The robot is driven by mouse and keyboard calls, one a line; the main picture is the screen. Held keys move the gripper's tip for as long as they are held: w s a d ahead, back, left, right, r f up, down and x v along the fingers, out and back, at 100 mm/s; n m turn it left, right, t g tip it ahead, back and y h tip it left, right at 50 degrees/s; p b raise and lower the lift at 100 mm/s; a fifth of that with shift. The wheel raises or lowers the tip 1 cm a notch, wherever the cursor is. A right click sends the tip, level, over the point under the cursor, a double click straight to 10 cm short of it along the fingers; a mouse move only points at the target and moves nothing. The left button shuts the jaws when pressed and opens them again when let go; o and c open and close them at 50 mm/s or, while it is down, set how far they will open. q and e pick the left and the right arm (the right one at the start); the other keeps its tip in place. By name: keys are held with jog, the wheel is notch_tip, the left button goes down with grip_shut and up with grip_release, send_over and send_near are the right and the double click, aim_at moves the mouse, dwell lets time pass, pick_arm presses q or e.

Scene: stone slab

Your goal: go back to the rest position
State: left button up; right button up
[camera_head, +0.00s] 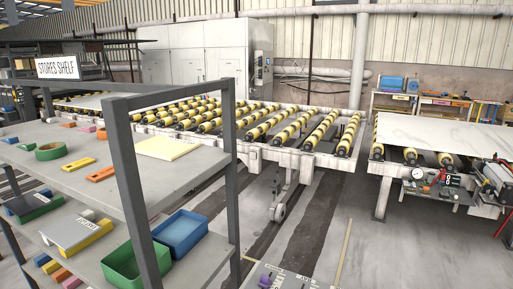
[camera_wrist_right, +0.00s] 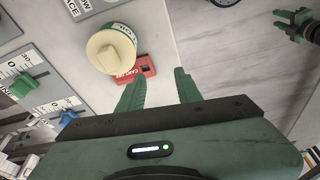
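My right gripper (camera_wrist_right: 158,88) shows in the right wrist view with its two green fingers apart. Nothing is between the fingertips. Neither gripper shows clearly in the head view.
A control panel (camera_wrist_right: 33,62) with green and blue sliders lies left of my right gripper, beside a marbled surface (camera_wrist_right: 245,75). In the head view a shelf (camera_head: 90,155) with bins stands left, a roller conveyor (camera_head: 255,125) behind, and a stone slab (camera_head: 450,133) right. The floor (camera_head: 380,245) is clear at lower right.

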jog(key=s+d+f+m+t+h, duration=0.1)
jog(key=s+d+m, duration=0.35)
jog(key=s, duration=0.35)
jog(key=s+d+f+m+t+h, duration=0.1)
jog(key=s+d+m, duration=0.35)
jog(key=s, duration=0.35)
notch_tip(320, 180, down, 32)
jog(key=s+g+b, duration=0.2)
jog(key=b, duration=0.5)
jog(key=s+d+f+b, duration=0.1)
jog(key=s+f+b, duration=0.1)
jog(key=s+f, duration=0.6)
jog(key=s+d+f+b, duration=0.1)
jog(key=s+f+b, duration=0.2)
jog(key=s+f, duration=0.5)
notch_tip(320, 180, down, 6)
jog(key=shift+d+r+g, duration=0.25)
jog(key=shift+g, duration=0.15)
jog(key=shift+s, duration=0.1)
